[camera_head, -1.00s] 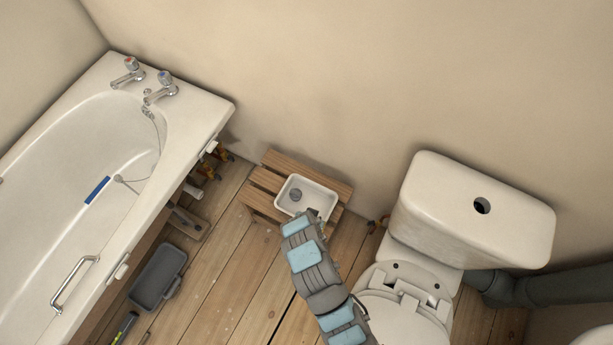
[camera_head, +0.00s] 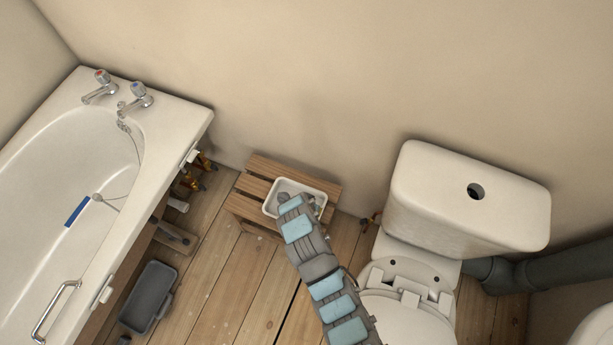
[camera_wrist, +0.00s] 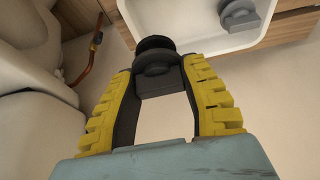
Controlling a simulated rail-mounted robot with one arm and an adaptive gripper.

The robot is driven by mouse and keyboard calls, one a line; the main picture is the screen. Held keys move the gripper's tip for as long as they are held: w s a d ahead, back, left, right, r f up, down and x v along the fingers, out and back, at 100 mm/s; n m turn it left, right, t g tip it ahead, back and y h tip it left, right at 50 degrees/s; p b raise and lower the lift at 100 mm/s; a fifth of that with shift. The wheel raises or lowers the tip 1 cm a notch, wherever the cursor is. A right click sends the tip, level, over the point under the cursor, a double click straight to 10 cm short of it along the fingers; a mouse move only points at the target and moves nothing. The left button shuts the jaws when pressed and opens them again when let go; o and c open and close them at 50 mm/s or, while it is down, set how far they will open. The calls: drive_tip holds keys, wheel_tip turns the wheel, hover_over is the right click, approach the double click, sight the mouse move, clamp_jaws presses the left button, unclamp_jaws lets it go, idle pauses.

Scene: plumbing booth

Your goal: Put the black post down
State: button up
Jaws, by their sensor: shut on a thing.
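My gripper (camera_wrist: 158,90) has yellow-padded fingers and is shut on the black post (camera_wrist: 156,45), a dark round piece held at the fingertips in the wrist view. The post is at the rim of a white tray (camera_wrist: 190,42), above or just beside it; I cannot tell whether it touches. In the head view the tray (camera_head: 270,206) sits on a slatted wooden stool (camera_head: 262,165). My arm covers much of the tray there and hides the post. A grey round fitting (camera_wrist: 240,14) lies inside the tray.
The toilet (camera_head: 460,205) stands to the right of the stool, and the bathtub (camera_head: 190,130) to the left. A copper pipe (camera_wrist: 88,58) rises near the toilet.

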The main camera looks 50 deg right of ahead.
drive_tip(key=w+d+f, duration=0.1)
drive_tip(key=f, duration=0.1)
drive_tip(key=w+f+b, duration=0.1)
drive_tip(key=f, duration=0.1)
drive_tip(key=w+d+f+b, duration=0.1)
drive_tip(key=shift+w+d+f, duration=0.25)
drive_tip(key=shift+d+f, duration=0.1)
drive_tip(key=shift+f, duration=0.05)
drive_tip(key=shift+f+b, duration=0.65)
drive_tip(key=shift+f, duration=0.75)
drive_tip(key=shift+f, duration=0.1)
drive_tip(key=o, duration=1)
drive_tip(key=p+v, duration=0.4)
drive_tip(key=v, duration=0.8)
